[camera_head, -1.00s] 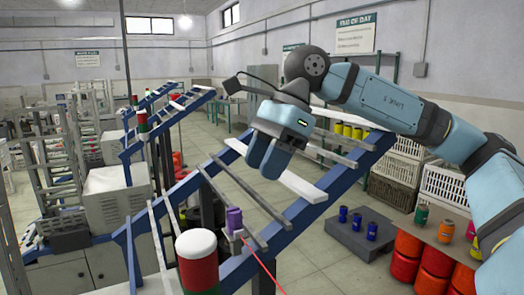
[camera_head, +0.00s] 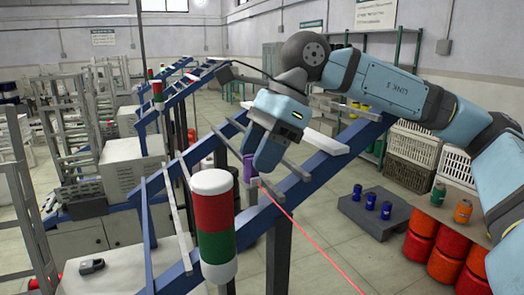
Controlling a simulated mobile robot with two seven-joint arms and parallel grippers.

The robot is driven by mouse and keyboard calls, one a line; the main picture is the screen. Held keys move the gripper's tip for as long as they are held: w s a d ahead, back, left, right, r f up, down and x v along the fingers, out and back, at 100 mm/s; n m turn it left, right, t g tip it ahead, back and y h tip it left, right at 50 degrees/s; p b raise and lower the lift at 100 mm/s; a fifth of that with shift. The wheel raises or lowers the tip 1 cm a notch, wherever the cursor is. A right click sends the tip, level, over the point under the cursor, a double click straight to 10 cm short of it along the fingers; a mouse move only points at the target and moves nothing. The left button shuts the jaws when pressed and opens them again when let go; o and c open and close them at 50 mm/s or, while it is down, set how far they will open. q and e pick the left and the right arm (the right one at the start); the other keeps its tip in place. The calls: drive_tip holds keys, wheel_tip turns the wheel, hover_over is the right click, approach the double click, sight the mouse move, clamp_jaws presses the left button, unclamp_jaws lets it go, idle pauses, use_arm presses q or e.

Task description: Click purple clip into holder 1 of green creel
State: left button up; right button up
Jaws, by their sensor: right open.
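The purple clip (camera_head: 249,170) stands upright at a short grey bar of the sloping blue creel frame (camera_head: 330,150). A finger partly covers it. My right gripper (camera_head: 261,163) is open and points down, its light-blue fingers right at the clip. I cannot tell whether they touch it or stand just in front. A thin red line (camera_head: 310,238) runs from beside the clip down to the right. I cannot make out which holder is number 1. A white, red and green post (camera_head: 213,225) stands in front on the creel. My left gripper is not in view.
Grey cross bars and white rails span the creel around the gripper. Blue bobbins (camera_head: 370,199) stand on a grey block (camera_head: 385,220) to the right. White crates (camera_head: 412,150) and red drums (camera_head: 425,235) are farther right. A dark clip-like object (camera_head: 92,266) lies at lower left.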

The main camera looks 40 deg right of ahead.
drive_tip(key=c, duration=0.7)
drive_tip(key=shift+r+p, duration=0.95)
drive_tip(key=shift+r, duration=1.3)
drive_tip(key=shift+c, duration=0.2)
